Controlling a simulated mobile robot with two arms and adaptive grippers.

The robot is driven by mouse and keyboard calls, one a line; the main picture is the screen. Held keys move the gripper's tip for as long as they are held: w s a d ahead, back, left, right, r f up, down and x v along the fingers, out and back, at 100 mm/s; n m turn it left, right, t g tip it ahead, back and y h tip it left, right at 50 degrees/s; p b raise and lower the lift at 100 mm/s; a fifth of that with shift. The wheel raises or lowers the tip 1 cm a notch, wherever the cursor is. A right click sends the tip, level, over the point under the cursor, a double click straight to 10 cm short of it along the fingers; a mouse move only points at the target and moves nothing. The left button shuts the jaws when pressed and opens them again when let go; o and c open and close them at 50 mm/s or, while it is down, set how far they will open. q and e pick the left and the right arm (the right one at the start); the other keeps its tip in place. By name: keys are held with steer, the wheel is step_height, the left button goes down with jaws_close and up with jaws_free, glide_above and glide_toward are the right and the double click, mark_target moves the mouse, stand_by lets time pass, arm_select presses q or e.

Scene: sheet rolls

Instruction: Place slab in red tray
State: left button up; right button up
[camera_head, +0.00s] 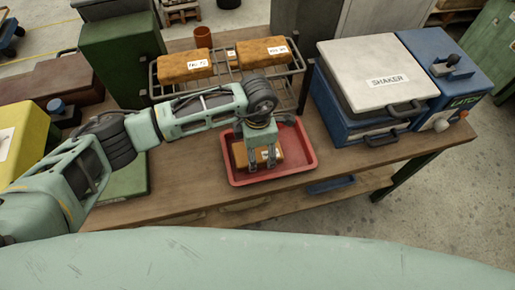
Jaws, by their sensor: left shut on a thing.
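The red tray (297,172) lies on the wooden bench. My left gripper (262,166) points down over the tray. It is shut on an orange-brown slab (241,156) with a pale label. The slab is within the tray's outline; I cannot tell whether it touches the tray floor. Two more orange-brown slabs, a left one (185,67) and a right one (264,52), lie on a wire rack (225,72) behind the tray, each with a white label. My right gripper is not in view.
A white-lidded blue box labelled SHAKER (380,75) stands right of the tray, beside a blue unit with a knob (445,75). A dark green box (120,55) and a yellow box (20,140) stand at left.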

mark_target(258, 150)
arm_select(q)
steer(key=o, duration=1.5)
steer(key=shift+o, duration=0.2)
steer(key=shift+r, duration=0.25)
step_height(258, 150, up, 12)
steer(key=b, duration=0.3)
steer(key=shift+f, duration=0.15)
